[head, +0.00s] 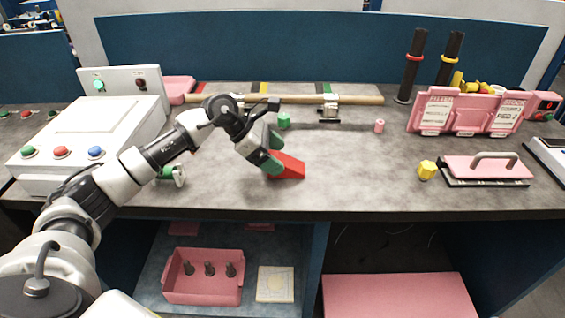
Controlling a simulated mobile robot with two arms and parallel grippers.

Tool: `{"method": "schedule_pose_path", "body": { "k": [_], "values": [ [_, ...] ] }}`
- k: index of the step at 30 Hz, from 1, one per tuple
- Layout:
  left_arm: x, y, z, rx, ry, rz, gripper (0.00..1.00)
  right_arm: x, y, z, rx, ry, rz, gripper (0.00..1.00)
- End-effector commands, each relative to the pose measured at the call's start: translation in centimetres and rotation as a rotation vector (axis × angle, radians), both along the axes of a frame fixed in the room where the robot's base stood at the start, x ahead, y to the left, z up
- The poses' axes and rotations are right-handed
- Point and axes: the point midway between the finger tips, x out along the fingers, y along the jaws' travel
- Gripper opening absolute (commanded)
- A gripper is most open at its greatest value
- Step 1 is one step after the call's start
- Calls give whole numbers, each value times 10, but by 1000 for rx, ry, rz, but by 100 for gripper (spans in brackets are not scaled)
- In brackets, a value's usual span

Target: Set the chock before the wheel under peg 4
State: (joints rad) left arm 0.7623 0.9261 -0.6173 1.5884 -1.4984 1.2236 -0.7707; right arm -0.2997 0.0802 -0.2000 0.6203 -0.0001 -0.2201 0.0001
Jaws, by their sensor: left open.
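A red wedge, which looks like the chock (290,166), lies on the grey worktop near the middle. My left gripper (277,156) has green fingers and reaches down at the wedge's left end. Its jaws are open, and the fingers hide part of the wedge. I cannot tell whether they touch it. My right gripper is not in view. I cannot make out a wheel or a numbered peg 4 for certain.
A wooden bar (290,99) runs along the back, with a green block (284,120) before it. A button console (95,140) stands left. A yellow piece (427,170) and a pink handled block (487,167) sit right.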

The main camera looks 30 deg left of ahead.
Motion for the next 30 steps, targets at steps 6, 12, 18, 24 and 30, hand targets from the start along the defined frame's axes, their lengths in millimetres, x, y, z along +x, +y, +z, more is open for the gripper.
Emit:
{"method": "schedule_pose_path", "body": {
  "k": [6, 12, 18, 24, 30],
  "values": [
    [8, -16, -17, -1, 1, 1, 81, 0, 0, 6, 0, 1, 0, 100],
    [8, -16, -19, 0, 1, 2, 81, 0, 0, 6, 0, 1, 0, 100],
    [8, -16, -18, 0, 0, 1, 56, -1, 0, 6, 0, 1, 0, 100],
    [8, -16, -18, 0, 0, 1, 26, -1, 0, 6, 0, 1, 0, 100],
    [8, -16, -17, -1, -1, 2, 18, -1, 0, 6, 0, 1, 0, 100]
  ]
}}
